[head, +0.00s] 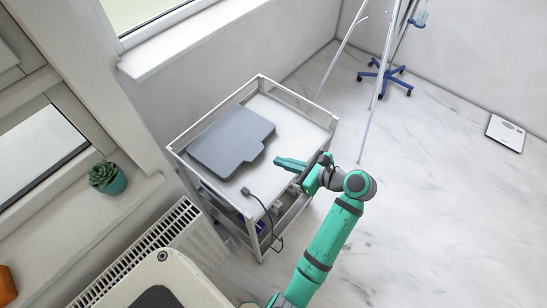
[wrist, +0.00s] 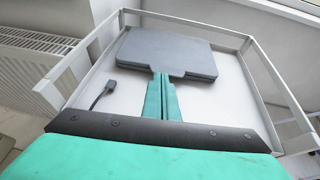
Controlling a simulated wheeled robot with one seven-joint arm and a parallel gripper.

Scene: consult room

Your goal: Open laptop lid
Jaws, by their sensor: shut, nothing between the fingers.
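The laptop (head: 232,141) is a flat grey slab with its lid closed, lying on the white top of a small metal-framed cart. A tab juts from its near edge. It also shows in the wrist view (wrist: 167,49), ahead of the fingers. My gripper (head: 278,162) is shut and empty, pointing left at the laptop's near edge, just right of the tab in the head view. In the wrist view my gripper's fingers (wrist: 162,76) lie together, their tips at the laptop's near edge. I cannot tell whether they touch it.
The cart (head: 307,130) has a raised rail around its top. A black cable with a plug (head: 246,191) lies near its front corner and hangs over. A radiator (head: 135,255) and windowsill plant (head: 107,178) stand left. Floor (head: 440,170) to the right is mostly clear.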

